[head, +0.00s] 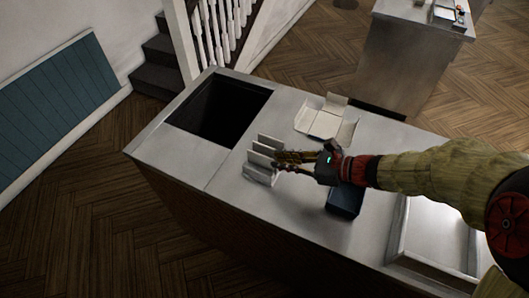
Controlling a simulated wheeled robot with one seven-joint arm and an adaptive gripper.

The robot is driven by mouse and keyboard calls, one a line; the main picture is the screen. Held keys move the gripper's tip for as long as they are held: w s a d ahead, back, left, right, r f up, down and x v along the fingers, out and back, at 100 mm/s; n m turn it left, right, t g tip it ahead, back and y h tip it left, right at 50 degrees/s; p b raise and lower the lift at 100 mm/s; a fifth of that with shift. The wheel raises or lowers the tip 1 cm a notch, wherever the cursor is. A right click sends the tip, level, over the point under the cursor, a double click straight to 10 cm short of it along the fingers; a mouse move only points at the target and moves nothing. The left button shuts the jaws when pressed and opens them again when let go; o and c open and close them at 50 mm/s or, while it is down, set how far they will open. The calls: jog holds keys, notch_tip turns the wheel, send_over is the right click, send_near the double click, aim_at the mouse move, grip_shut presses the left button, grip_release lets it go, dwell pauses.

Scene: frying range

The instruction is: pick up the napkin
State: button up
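A pale upright piece, likely the napkin, stands among several thin white slats in a small light holder (258,175) on the counter; I cannot tell napkin from slats for certain. My gripper (277,160) reaches in from the right, with its brown fingers at the right side of the holder. The fingertips overlap the holder's slats in the view, so I cannot tell whether they touch. The gap between the fingers is too small and dark to judge, and any held thing is hidden.
The grey counter (225,178) has a dark square opening (220,108) at the left. An open white carton (326,123) lies behind my gripper. A dark blue box (344,201) stands below my wrist. A recessed tray (437,233) is at the right. The counter's front middle is clear.

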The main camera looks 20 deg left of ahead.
aim_at(261, 156)
jog(key=shift+w+a+f, duration=0.2)
jog(key=shift+a, duration=0.1)
jog(key=b+x, duration=0.2)
jog(key=x, duration=0.5)
jog(key=shift+w+a, duration=0.1)
jog(key=shift+r, duration=0.1)
grip_shut()
notch_tip(261, 156, up, 10)
jog(key=p, duration=0.2)
jog(key=shift+p, duration=0.4)
jog(key=shift+r, duration=0.1)
